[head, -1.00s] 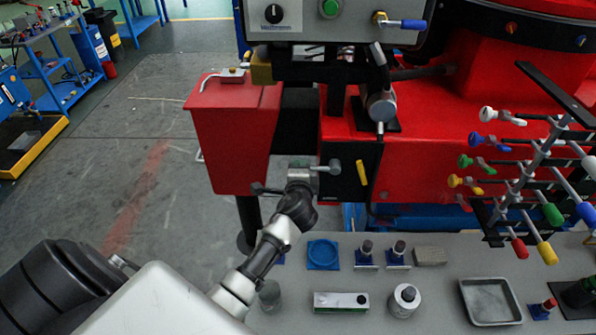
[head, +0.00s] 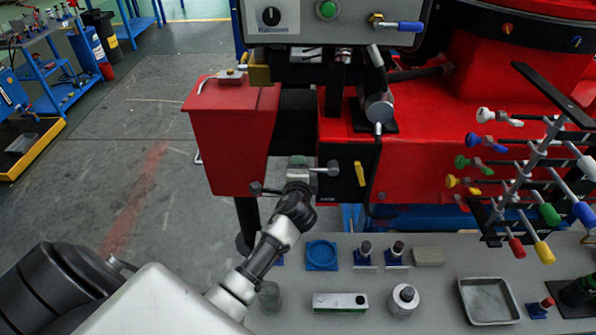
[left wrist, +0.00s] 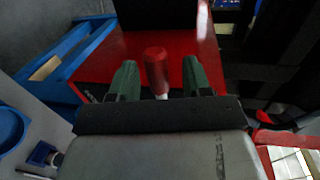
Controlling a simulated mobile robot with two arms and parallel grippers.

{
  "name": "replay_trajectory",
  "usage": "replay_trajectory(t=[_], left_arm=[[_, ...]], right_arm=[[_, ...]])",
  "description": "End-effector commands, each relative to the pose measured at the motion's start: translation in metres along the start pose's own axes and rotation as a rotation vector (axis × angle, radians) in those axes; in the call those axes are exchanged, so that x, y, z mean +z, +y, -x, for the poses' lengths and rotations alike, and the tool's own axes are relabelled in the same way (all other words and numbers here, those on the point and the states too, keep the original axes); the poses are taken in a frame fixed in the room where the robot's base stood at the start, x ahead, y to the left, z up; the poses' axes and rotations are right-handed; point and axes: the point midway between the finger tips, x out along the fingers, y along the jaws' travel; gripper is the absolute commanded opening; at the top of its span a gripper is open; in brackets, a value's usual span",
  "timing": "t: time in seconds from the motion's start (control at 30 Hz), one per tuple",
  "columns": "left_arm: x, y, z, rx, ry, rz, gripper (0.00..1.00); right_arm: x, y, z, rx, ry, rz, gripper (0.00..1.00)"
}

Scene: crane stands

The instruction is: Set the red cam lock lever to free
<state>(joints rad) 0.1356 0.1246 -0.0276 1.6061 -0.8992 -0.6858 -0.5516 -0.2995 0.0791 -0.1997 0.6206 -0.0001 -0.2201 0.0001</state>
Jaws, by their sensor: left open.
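A red-handled lever (left wrist: 155,66) with a pale shank shows in the left wrist view, in front of a red surface. It lies between the two green fingers of my left gripper (left wrist: 157,80), with gaps visible on both sides. The fingers are apart and not closed on it. In the head view my left gripper (head: 298,163) is at the front of the red machine, between the red box and the dark panel. I cannot pick out the lever there; the gripper and wrist seem to cover it. My right gripper is not in view.
A yellow lever (head: 360,173) sits on the dark panel just right of my gripper. The red box (head: 230,140) is close on the left. A rack of coloured handles (head: 530,185) stands at right. The grey table (head: 440,295) holds small parts and a tray (head: 490,301).

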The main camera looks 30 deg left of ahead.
Motion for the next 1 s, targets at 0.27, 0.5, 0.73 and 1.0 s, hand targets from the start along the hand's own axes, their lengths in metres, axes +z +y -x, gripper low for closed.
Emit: replay_trajectory(t=[0.27,0.5,0.73,1.0], left_arm=[[0.0,0.003,0.027,0.002,0.002,0.003,0.48],[-0.001,0.003,0.075,0.001,0.002,0.003,0.48],[0.0,0.001,0.103,0.0,0.0,0.0,0.48],[0.0,0.0,0.108,0.0,0.0,-0.001,0.48]], right_arm=[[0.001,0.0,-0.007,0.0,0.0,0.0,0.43],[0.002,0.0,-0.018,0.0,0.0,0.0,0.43],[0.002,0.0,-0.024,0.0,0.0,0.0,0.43],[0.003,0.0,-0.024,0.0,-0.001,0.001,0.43]])
